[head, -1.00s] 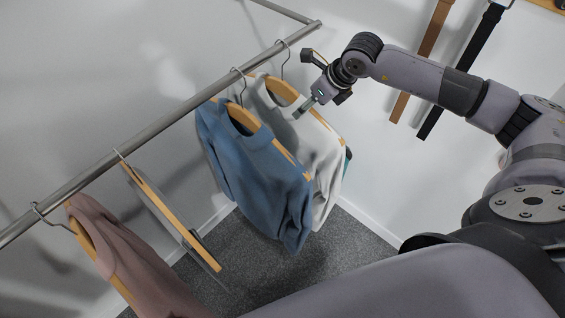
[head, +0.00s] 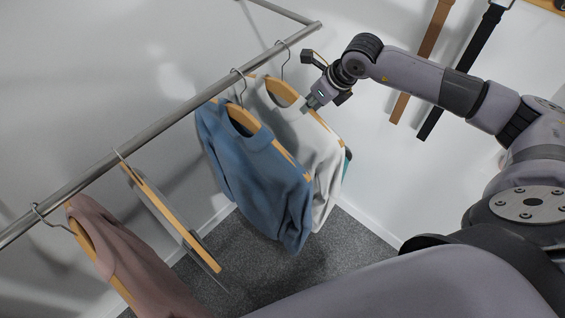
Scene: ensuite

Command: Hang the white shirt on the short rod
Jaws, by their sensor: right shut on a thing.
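The white shirt (head: 322,160) hangs on a wooden hanger whose hook is over the long metal rod (head: 150,132), near its far end. It is behind the blue shirt, which hides part of it. My right gripper (head: 308,108) is at the top of the white shirt, by the hanger's shoulder, and is shut on it. A shorter metal rod (head: 284,11) meets the long rod's end at the top and runs out of view. Nothing hangs on its visible part. My left gripper is not in view.
The blue shirt (head: 255,170) hangs close beside the white one. A hanger with a dark flat item (head: 165,215) and a pink garment (head: 125,260) hang further left. Brown (head: 420,60) and black (head: 460,70) belts hang on the right wall. Grey carpet lies below.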

